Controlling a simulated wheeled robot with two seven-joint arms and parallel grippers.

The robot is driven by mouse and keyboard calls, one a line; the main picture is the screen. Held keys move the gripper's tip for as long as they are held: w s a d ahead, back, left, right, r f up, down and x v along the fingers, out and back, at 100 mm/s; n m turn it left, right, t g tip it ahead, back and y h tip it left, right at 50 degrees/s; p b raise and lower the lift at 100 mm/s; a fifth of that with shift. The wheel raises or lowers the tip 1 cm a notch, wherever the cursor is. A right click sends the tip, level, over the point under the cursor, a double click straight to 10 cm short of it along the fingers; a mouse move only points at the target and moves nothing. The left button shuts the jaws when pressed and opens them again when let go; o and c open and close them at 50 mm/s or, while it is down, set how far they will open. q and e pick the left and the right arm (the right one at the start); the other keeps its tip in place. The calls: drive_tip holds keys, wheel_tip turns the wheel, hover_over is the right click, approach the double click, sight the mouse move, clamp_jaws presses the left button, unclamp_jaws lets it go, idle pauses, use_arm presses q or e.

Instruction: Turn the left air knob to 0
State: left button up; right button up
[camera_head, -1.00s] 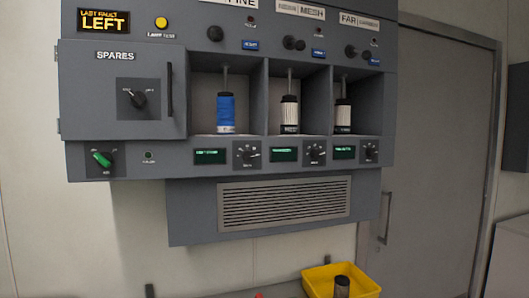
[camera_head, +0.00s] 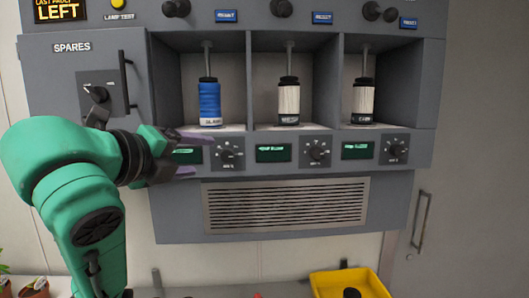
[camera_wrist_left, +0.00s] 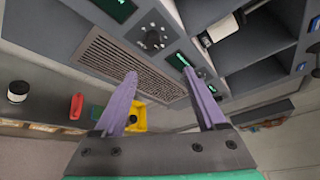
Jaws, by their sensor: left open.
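The left air knob (camera_head: 228,153) is a small black dial on a grey scale plate, below the bay with the blue cartridge. Its pointer setting is too small to read surely. My left gripper (camera_head: 200,154) is open and empty, with its purple fingers just left of this knob, one higher and one lower. The fingers appear apart from it. In the left wrist view, the knob nearest the top (camera_wrist_left: 153,38) lies beyond the open fingers (camera_wrist_left: 166,100), and seems to be the left one. My right gripper is not in view.
The middle knob (camera_head: 317,152) and right knob (camera_head: 395,149) sit along the same panel, with green displays between. A blue cartridge (camera_head: 209,100) and two white ones stand in the bays above. A vent grille (camera_head: 286,205) lies below. A yellow bin (camera_head: 345,281) stands lower right.

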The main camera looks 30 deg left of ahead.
sight(226, 157)
use_arm(q)
drive_tip(key=p+x, duration=0.2)
drive_tip(key=x, duration=0.2)
drive_tip(key=a+p+x, duration=0.1)
drive_tip(key=p+x, duration=0.1)
drive_tip(key=x, duration=0.2)
drive_tip(key=p+x, duration=0.1)
drive_tip(key=x, duration=0.4)
drive_tip(key=shift+s+a+f+p, duration=0.1)
drive_tip(key=shift+a+f+p, duration=0.1)
drive_tip(key=shift+p, duration=0.2)
drive_tip(key=shift+w+a+f, duration=0.1)
drive_tip(key=shift+w+a, duration=0.1)
drive_tip(key=shift+a, duration=0.15)
clamp_jaws()
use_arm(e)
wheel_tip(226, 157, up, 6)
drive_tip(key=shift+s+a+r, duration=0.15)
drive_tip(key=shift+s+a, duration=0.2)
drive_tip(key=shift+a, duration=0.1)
use_arm(q)
drive_tip(key=shift+f, duration=0.1)
